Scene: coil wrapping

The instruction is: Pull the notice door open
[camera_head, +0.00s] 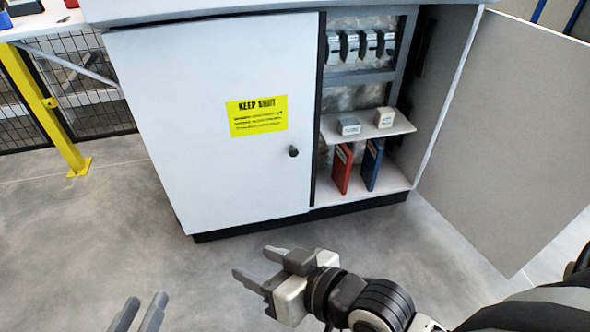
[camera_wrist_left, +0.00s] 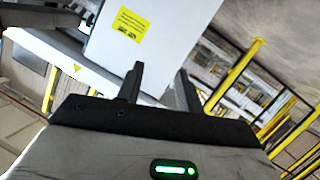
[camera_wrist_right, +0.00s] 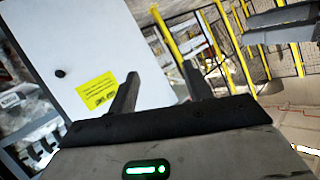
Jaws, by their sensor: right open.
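The notice door (camera_head: 205,185) is white, with a yellow "KEEP SHUT" notice (camera_head: 257,116) and a small dark round knob (camera_head: 293,151) near its right edge. It is shut on the left half of the cabinet. The door also shows in the right wrist view (camera_wrist_right: 85,35), with its knob (camera_wrist_right: 60,73), and in the left wrist view (camera_wrist_left: 165,50). My right gripper (camera_head: 253,263) is open and empty, in front of and below the door, apart from the knob. My left gripper (camera_head: 139,312) is open and empty at the bottom left, mostly out of frame.
The cabinet's right door (camera_head: 510,130) stands wide open to the right. The open half holds a shelf (camera_head: 365,131) with two small boxes, and a red binder (camera_head: 342,168) and blue binder (camera_head: 371,165) below. A yellow-legged table (camera_head: 45,110) stands left. The floor in front is clear.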

